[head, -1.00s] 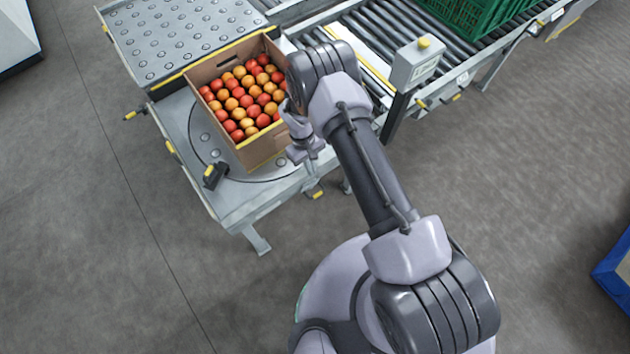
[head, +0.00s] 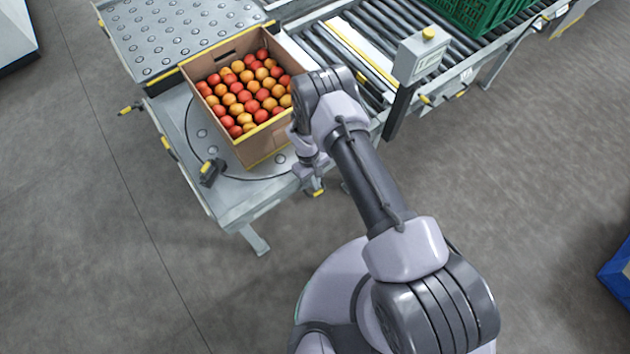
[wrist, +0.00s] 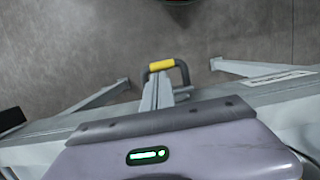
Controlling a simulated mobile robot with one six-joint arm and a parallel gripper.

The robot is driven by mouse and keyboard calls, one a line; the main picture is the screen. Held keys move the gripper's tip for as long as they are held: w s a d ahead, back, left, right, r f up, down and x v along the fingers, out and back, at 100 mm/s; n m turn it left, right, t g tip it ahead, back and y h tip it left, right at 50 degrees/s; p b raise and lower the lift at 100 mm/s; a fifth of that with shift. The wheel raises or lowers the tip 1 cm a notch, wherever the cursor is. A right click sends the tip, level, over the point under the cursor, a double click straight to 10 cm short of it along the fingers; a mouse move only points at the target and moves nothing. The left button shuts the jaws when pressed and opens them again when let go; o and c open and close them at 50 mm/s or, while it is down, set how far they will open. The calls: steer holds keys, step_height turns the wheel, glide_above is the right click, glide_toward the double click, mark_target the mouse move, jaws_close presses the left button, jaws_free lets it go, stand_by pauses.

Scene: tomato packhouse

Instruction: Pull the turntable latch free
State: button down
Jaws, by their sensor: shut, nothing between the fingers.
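The turntable (head: 213,133) is a round plate set in a grey metal table. A latch handle with a yellow grip (head: 317,191) sticks out from the table's near right edge. In the wrist view, it is a dark loop with a yellow grip (wrist: 161,65) on a grey bracket, beyond my gripper's housing. My gripper (head: 313,174) is shut and empty, right above the handle in the head view. Its fingertips are hard to make out there, and the housing hides them in the wrist view. I cannot tell whether it touches the handle.
An open cardboard box (head: 212,118) of red and orange tomatoes stands on the turntable. A dark yellow-tipped stop (head: 211,172) is left of it. A roller conveyor (head: 372,40) with a green crate (head: 470,12) and a control box (head: 418,60) lies right.

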steer(key=s, duration=0.1)
steer(key=s+d+p, duration=0.2)
steer(key=shift+s+d, duration=0.25)
steer(key=shift+s, duration=0.15)
steer(key=p+v, duration=0.5)
steer(key=v, duration=0.5)
steer(key=shift+w+a+r, duration=0.1)
steer(key=shift+w, duration=0.05)
